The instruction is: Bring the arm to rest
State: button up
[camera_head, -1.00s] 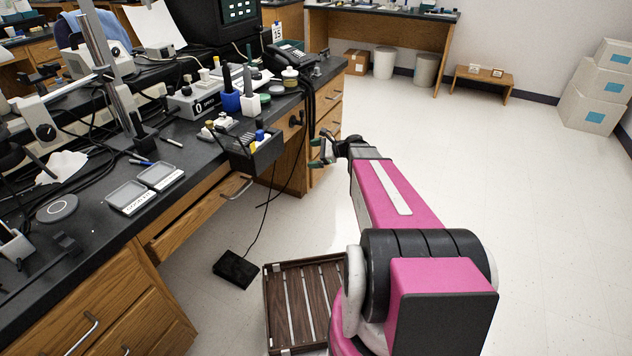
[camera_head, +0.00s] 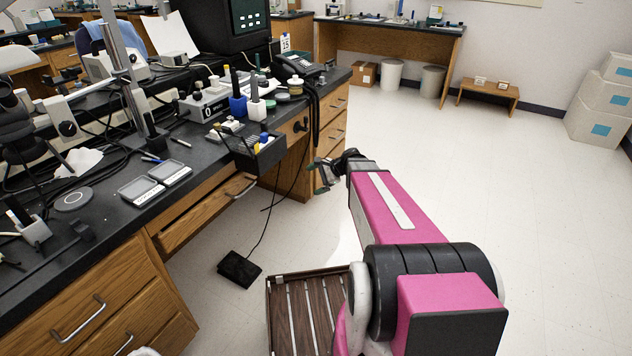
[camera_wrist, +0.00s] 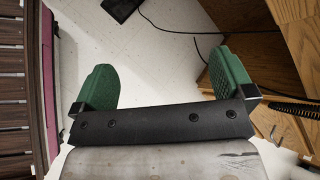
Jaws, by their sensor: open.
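My gripper (camera_head: 320,176) is at the end of my pink arm, in the free space in front of the workbench's right end. In the wrist view my gripper (camera_wrist: 161,82) shows two green fingers spread wide apart. Nothing is between them, only the pale floor below. The arm is folded low, over the open floor, and touches nothing that I can see.
The dark-topped workbench (camera_head: 110,225) runs along the left, with a partly open drawer (camera_head: 205,215) and a black bin (camera_head: 255,150) at its edge. A black pedal (camera_head: 240,268) lies on the floor, also in the wrist view (camera_wrist: 122,8). Open floor (camera_head: 480,180) lies right.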

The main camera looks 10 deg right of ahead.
jog(key=s+d+n+g+h, duration=0.2)
jog(key=s+n+h, duration=0.8)
jog(key=s, duration=0.7)
jog(key=n+g, duration=0.1)
jog(key=n, duration=0.2)
jog(key=shift+d+f+n, duration=0.25)
jog(key=shift+f+n, duration=0.05)
jog(key=shift+f, duration=0.1)
dwell(1.3)
